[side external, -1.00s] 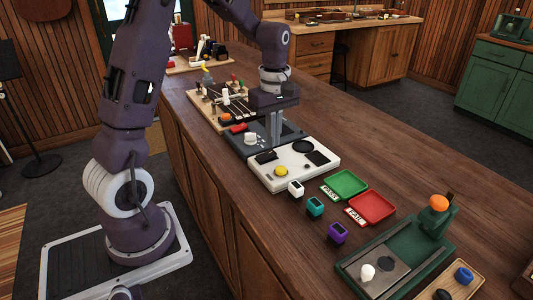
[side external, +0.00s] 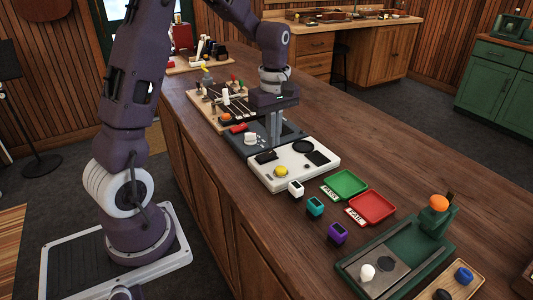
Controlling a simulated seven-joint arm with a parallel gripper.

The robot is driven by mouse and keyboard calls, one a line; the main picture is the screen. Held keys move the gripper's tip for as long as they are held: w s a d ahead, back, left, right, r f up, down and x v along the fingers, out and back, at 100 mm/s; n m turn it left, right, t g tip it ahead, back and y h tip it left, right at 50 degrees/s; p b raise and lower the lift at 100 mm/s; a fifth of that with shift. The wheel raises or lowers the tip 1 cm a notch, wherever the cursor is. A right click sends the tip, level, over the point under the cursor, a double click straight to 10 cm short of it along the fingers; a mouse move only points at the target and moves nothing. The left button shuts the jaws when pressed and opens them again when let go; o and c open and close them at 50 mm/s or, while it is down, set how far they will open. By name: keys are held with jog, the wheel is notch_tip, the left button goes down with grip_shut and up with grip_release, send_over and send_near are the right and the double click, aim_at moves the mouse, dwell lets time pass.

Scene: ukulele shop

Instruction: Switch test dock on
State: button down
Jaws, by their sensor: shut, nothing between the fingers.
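A white dock-like panel (side external: 324,169) lies on the wooden counter. It carries a black rocker-like part (side external: 266,156), a yellow knob (side external: 281,170), a round black pad (side external: 303,146) and a dark square (side external: 317,158). I take it to be the test dock; whether it is on or off cannot be told. Whether the fingertips touch anything cannot be told. The grey unit bears a white knob (side external: 250,138) and a red part (side external: 238,128).
Three small clip-like devices, white (side external: 296,188), teal (side external: 315,206) and purple (side external: 337,233), stand in front of green (side external: 345,184) and red (side external: 371,207) trays. A green fixture (side external: 412,240) stands at the right. A board with pegs (side external: 207,101) lies behind.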

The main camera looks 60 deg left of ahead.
aim_at(273, 150)
jog(key=shift+f, duration=1.05)
dwell(0.4)
jog(key=shift+r, duration=3.55)
jog(key=s+d+r+m+t, duration=0.3)
jog(key=s+d+r+m, duration=0.5)
jog(key=s+d+m, duration=0.25)
jog(key=s+d+f+m+t, duration=0.1)
jog(key=s+d+m+t, duration=0.1)
jog(key=s+d+m, duration=0.2)
jog(key=s+m, duration=0.3)
jog(key=s, duration=0.3)
jog(key=shift+f+t, duration=0.2)
jog(key=shift+t, duration=0.1)
